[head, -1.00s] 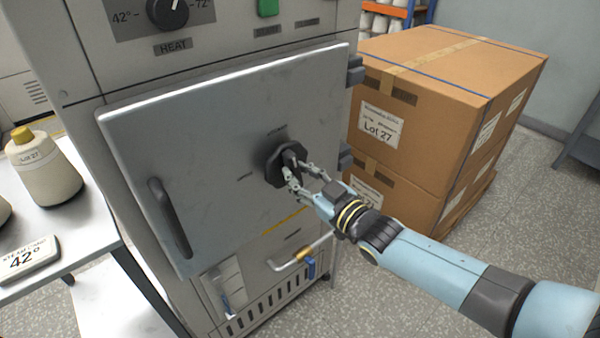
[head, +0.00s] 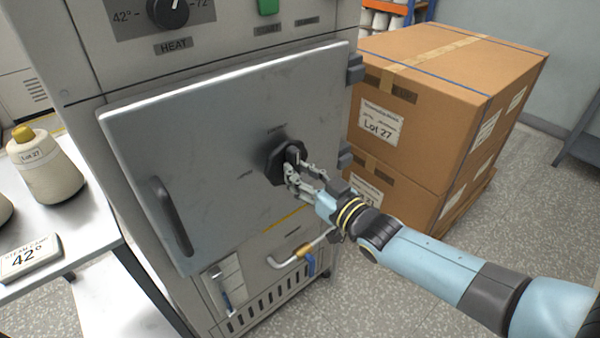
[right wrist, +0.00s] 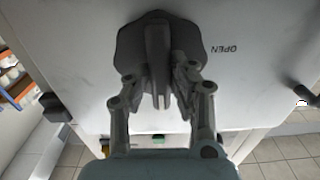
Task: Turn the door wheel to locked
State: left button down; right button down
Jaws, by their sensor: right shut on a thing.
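The dark door wheel (head: 275,167) sits on the grey cabinet door (head: 200,130), right of its middle. A raised grip bar crosses the wheel. My right gripper (head: 292,172) is at the wheel, its fingers shut on the bar. In the right wrist view the wheel (right wrist: 133,42) is at the top, with the gripper fingers (right wrist: 157,85) on both sides of the bar. The word OPEN (right wrist: 224,49) shows upside down on the door beside the wheel there. The other door labels are too small to read. My left gripper is not in view.
A vertical door handle (head: 170,217) is at the door's lower left. A bent pipe (head: 300,250) with a blue lever is below the door. Stacked cartons (head: 425,110) stand close to the right. A table (head: 80,235) with a yarn cone (head: 45,170) is at left.

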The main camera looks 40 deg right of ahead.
jog(key=c, duration=1.2)
grip_release()
jog(key=shift+o, duration=0.2)
jog(key=s, duration=1.2)
jog(key=shift+d, duration=0.45)
jog(key=shift+f, duration=0.1)
